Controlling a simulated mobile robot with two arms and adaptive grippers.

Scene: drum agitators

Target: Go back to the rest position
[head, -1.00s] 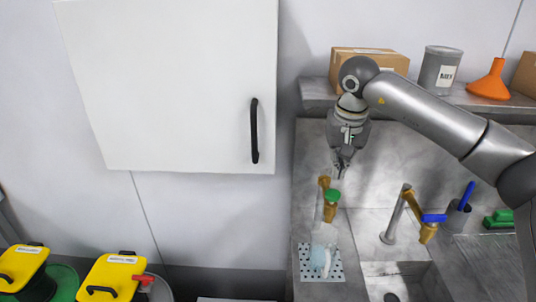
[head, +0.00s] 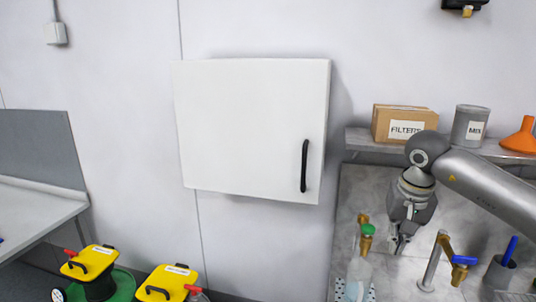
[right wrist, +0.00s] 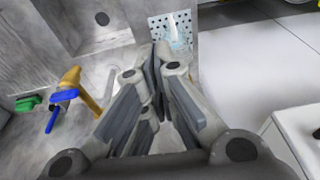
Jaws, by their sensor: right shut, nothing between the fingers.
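My right gripper (head: 399,245) hangs fingers-down in front of the grey sink backsplash, at the right of the head view. It is shut and empty; in the right wrist view its fingers (right wrist: 158,62) meet with nothing between them. It is between the green-topped tap (head: 367,238) and the blue-handled tap (head: 440,250), and I cannot tell its exact distance from them. My left gripper is not in view.
A closed white cabinet (head: 250,130) hangs left of my right arm. A shelf (head: 358,141) above the sink bears a FILTERS box (head: 395,125), a grey MIX tin (head: 469,127) and an orange funnel (head: 520,138). Yellow-lidded drums (head: 92,262) stand lower left.

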